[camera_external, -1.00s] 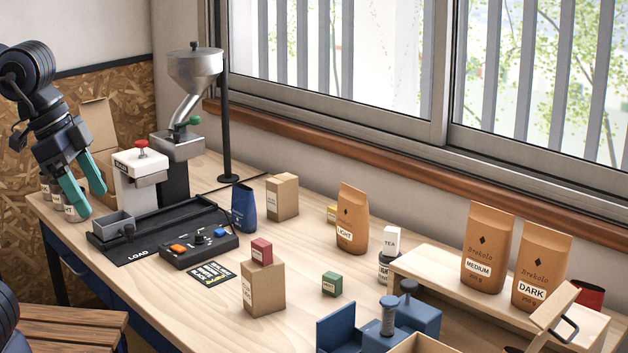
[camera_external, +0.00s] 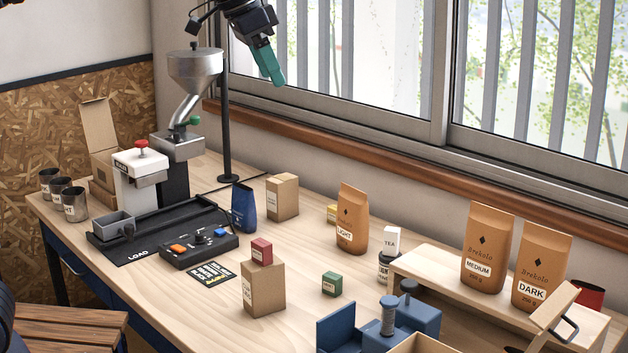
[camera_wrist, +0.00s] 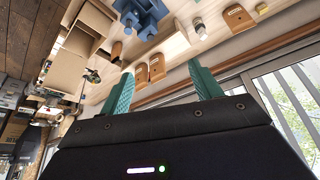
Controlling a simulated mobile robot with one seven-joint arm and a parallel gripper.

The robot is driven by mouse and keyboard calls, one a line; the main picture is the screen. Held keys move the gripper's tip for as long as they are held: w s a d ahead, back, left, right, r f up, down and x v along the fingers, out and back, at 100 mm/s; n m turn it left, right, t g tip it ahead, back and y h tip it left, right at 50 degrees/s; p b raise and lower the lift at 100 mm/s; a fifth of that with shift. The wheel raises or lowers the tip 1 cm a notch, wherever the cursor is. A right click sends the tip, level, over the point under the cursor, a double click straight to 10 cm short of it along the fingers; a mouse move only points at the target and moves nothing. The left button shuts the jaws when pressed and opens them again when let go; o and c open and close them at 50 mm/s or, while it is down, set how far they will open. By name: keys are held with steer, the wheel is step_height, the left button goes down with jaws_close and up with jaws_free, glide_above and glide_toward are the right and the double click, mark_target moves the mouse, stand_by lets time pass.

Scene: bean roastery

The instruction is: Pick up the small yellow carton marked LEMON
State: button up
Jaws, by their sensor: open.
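A small yellow carton (camera_external: 332,213) stands on the table near the window wall, just left of the brown LIGHT bag (camera_external: 352,220), which partly hides it. Its marking is too small to read. My gripper (camera_external: 271,68) is high in front of the window, above and left of the carton, with its green fingers pointing down. In the wrist view its two fingers (camera_wrist: 163,85) are apart with nothing between them.
A brown box (camera_external: 282,197) stands left of the carton, and a TEA carton (camera_external: 391,240) on a jar stands to the right. A red box (camera_external: 262,251) sits on a brown box in front; a green box (camera_external: 332,284) is beside it. The funnel machine (camera_external: 195,75) rises at left.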

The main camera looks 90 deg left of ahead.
steer(key=w+a+n, duration=0.1)
steer(key=w+a, duration=0.8)
steer(key=a, duration=0.6)
steer(key=n+g+y, duration=0.1)
steer(key=n+y, duration=0.1)
steer(key=n, duration=0.2)
glide_above(334, 208)
steer(key=s+d, duration=0.2)
steer(key=d, duration=0.1)
step_height(334, 208, down, 18)
steer(key=f, duration=1)
steer(key=w+a+f, duration=0.1)
steer(key=f, duration=1)
steer(key=a+f, duration=0.1)
steer(key=f, duration=1)
steer(key=shift+w+f, duration=0.2)
steer(key=shift+w, duration=0.1)
steer(key=shift+s+x, duration=0.15)
steer(key=shift+x, duration=1.1)
steer(key=shift+s+x, duration=0.15)
steer(key=shift+x, duration=1.1)
steer(key=shift+f, duration=0.1)
steer(key=shift+c, duration=0.2)
